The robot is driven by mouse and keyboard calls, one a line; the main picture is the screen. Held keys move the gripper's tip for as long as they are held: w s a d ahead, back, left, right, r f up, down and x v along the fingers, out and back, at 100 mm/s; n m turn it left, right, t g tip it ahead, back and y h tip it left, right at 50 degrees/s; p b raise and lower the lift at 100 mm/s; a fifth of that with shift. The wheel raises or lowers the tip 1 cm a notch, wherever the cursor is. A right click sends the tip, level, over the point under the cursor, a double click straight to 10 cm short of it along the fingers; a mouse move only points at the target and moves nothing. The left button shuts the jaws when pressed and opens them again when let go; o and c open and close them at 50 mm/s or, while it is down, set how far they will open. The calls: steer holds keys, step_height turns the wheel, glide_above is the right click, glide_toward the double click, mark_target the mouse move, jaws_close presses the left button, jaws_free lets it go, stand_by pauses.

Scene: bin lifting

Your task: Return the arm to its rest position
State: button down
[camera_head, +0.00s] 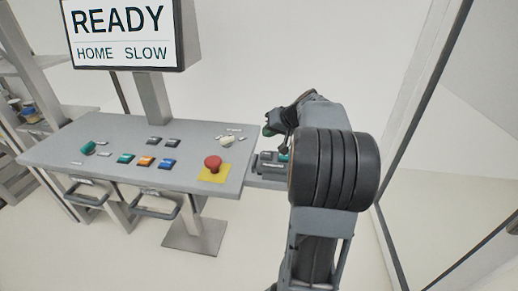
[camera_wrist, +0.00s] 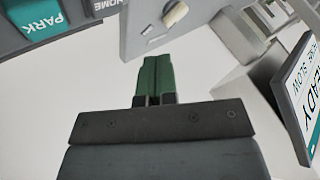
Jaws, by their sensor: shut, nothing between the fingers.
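My arm rises at the right of the head view, bent at a large dark joint. My gripper (camera_wrist: 156,62) shows in the wrist view with its green fingers shut together and nothing between them. In the head view its green tip (camera_head: 267,130) is partly visible above a small side box (camera_head: 270,168), apart from the console's right edge. In the wrist view the box's teal PARK button (camera_wrist: 42,18) and dark HOME button (camera_wrist: 110,4) are at the upper left. A screen (camera_head: 122,32) reads READY, HOME and SLOW.
A grey console (camera_head: 115,135) carries several coloured buttons, a knob and a red mushroom button (camera_head: 212,163) on a yellow plate. Drawer-like handles (camera_head: 155,208) stick out in front. Shelves (camera_head: 15,95) stand at the left. A dark-framed glass panel (camera_head: 425,100) stands right of my arm.

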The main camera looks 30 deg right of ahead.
stand_by(0.3)
steer(key=shift+s+d+f+m, duration=0.1)
steer(key=shift+s+f+m, duration=0.1)
steer(key=shift+f+m, duration=0.3)
steer(key=s+f, duration=0.1)
steer(key=s+f+m+g, duration=0.1)
steer(key=shift+a+f+g, duration=0.2)
steer(key=shift+f+g, duration=0.1)
steer(key=shift+f, duration=0.1)
steer(key=s+a+f+n+g+h, duration=0.1)
steer(key=s+a+n, duration=0.2)
steer(key=s+a, duration=0.4)
steer(key=s+a+f+n+g+h, duration=0.1)
steer(key=s+a, duration=0.7)
steer(key=a, duration=0.8)
steer(key=n+h, duration=0.1)
steer(key=n, duration=0.1)
steer(key=shift+s+a+f+n+g, duration=0.2)
steer(key=shift+a+n+g, duration=0.1)
steer(key=shift+a+g, duration=0.1)
